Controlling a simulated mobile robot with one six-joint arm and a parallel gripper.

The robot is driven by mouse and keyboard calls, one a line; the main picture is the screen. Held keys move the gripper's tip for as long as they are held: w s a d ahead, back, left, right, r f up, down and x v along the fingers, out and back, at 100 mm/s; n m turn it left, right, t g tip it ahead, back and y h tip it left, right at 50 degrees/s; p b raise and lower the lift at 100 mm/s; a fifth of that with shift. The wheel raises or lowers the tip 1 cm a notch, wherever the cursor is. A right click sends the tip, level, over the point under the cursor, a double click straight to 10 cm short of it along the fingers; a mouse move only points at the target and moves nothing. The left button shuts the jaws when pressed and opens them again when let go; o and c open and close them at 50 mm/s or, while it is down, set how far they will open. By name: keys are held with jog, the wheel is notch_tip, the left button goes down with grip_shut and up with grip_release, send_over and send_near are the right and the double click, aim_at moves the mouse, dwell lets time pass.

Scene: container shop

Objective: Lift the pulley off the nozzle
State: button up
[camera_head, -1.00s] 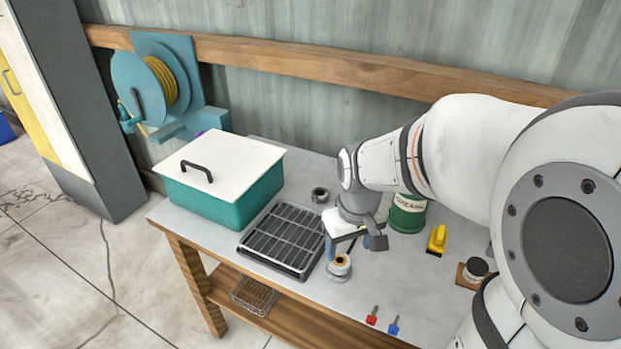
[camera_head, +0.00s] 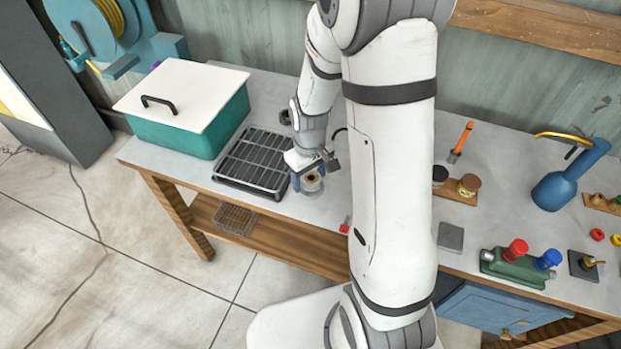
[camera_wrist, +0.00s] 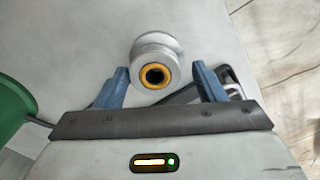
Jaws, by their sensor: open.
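The pulley, a pale grey grooved spool, sits upright near the table's front edge in the head view (camera_head: 313,187). In the wrist view the pulley (camera_wrist: 167,45) has an orange-yellow ring around a dark centre hole. I cannot tell the nozzle apart from the pulley; whatever is beneath is hidden. My gripper (camera_head: 313,173) is open, pointing down at the pulley. In the wrist view its blue fingers (camera_wrist: 160,78) stand on either side of the pulley, with a visible gap at each side.
A black slatted tray (camera_head: 254,160) lies close on the left, with a teal box with a white lid (camera_head: 185,105) beyond. A small dark ring-shaped part (camera_head: 286,117) is behind the gripper. My arm hides the table's middle. A green valve block (camera_head: 515,268) stands far right.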

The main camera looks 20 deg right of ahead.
jog(key=shift+f, duration=0.55)
jog(key=shift+c, duration=0.5)
jog(key=c, duration=0.8)
jog(key=shift+r, duration=0.1)
jog(key=shift+c, duration=0.2)
